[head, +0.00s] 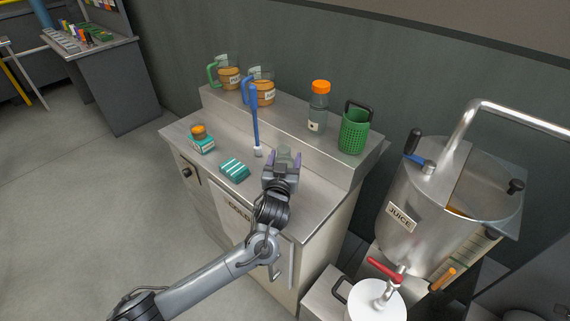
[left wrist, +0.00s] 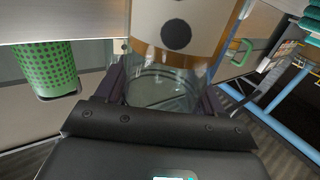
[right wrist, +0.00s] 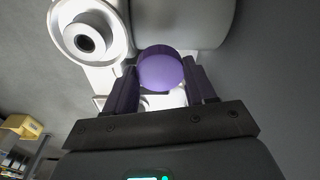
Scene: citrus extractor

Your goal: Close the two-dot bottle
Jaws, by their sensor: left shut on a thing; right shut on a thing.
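My left gripper (head: 284,162) is above the front part of the steel counter, shut on a clear bottle. My right gripper (right wrist: 162,90) is shut on a purple, round, cap-like disc (right wrist: 160,68). The right gripper does not show in the head view. A second clear bottle with an orange cap (head: 320,88) stands upright on the raised shelf; its dots are too small to tell.
The shelf (head: 290,120) holds two labelled jugs (head: 229,76) and a green perforated basket (head: 354,132). The steel juice tank (head: 400,190) stands right.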

